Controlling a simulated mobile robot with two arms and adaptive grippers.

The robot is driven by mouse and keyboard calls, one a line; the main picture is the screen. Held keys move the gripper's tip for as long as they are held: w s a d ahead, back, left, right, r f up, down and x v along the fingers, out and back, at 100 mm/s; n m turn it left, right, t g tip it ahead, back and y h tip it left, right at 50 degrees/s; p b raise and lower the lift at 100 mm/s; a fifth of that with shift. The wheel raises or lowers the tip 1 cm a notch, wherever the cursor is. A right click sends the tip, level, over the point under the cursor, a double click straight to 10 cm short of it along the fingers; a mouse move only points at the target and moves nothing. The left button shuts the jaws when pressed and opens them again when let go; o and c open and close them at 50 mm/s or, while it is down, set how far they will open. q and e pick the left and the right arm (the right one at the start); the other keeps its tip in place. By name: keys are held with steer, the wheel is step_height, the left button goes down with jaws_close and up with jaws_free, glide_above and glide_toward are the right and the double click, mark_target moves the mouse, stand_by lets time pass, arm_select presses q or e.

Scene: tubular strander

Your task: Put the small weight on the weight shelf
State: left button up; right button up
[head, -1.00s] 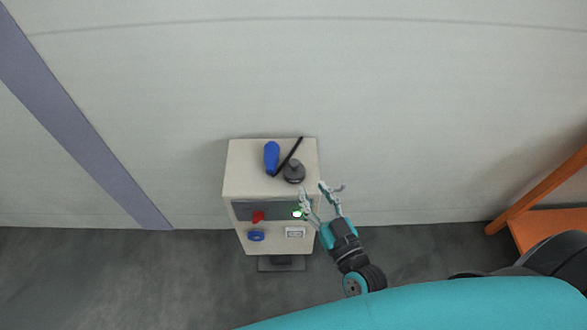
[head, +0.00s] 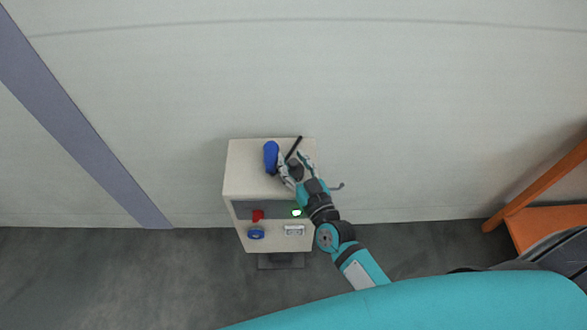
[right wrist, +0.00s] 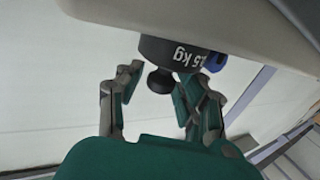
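The small weight (head: 296,172) is dark and stands on top of the beige cabinet (head: 240,180). In the right wrist view the weight (right wrist: 168,52) shows a dark body with white "kg" lettering and a round knob. My right gripper (head: 293,160) is over the cabinet top, its fingers on either side of the weight. In the right wrist view the gripper (right wrist: 163,80) is open, with gaps between both fingers and the knob. My left gripper is not in view. I cannot make out a weight shelf for certain.
A blue object (head: 270,156) stands close left of the weight, and a black rod (head: 294,147) lies behind it. An orange frame (head: 545,222) stands at the far right.

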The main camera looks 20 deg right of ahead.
steer(key=shift+c, duration=0.4)
jaws_close()
steer(key=shift+r, duration=0.1)
